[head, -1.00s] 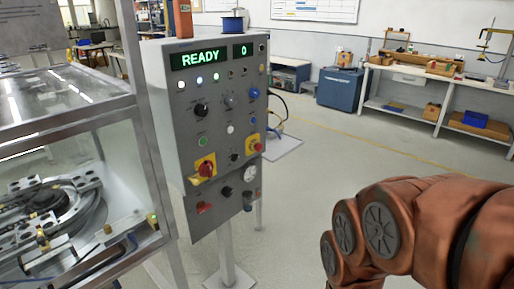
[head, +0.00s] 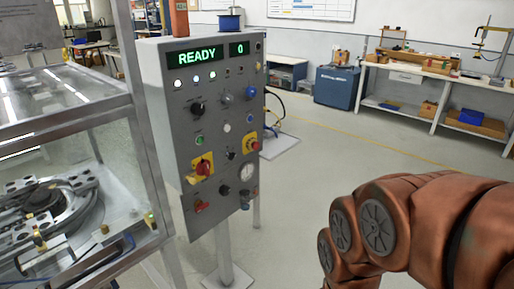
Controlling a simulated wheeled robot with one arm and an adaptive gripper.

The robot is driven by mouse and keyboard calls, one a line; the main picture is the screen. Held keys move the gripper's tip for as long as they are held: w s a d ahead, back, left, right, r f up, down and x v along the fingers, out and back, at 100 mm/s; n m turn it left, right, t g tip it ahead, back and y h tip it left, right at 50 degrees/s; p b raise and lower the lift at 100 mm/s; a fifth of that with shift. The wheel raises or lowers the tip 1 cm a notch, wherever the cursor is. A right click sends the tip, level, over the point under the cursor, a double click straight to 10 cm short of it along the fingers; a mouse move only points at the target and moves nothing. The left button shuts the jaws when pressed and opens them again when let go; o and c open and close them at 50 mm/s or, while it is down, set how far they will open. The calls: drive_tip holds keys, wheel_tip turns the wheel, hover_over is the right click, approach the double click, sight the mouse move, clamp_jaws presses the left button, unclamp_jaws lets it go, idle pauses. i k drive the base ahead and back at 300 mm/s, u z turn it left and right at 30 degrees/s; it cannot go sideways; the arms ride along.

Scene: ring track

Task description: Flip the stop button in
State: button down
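The grey control panel (head: 213,150) stands on a post left of centre in the head view. A red round button on a yellow plate (head: 251,145), which looks like the stop button, sits on the panel's right side. A second yellow plate, lower left, carries a red rotary-looking switch (head: 203,168). The panel's display (head: 194,57) reads READY, and a smaller display beside it reads 0. My arm comes in at the lower right, well apart from the panel. My gripper is outside the picture.
A glass-walled machine (head: 75,165) with a metal frame and a ring track inside stands close to the panel's left. A workbench (head: 425,80) and a blue cabinet (head: 334,88) stand at the back right. The floor (head: 310,165) right of the panel is clear.

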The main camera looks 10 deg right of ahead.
sight(256, 146)
drive_tip(key=u, duration=0.55)
drive_tip(key=k, duration=0.65)
drive_tip(key=u, duration=0.95)
drive_tip(key=i, duration=1.2)
drive_tip(key=z, duration=0.8)
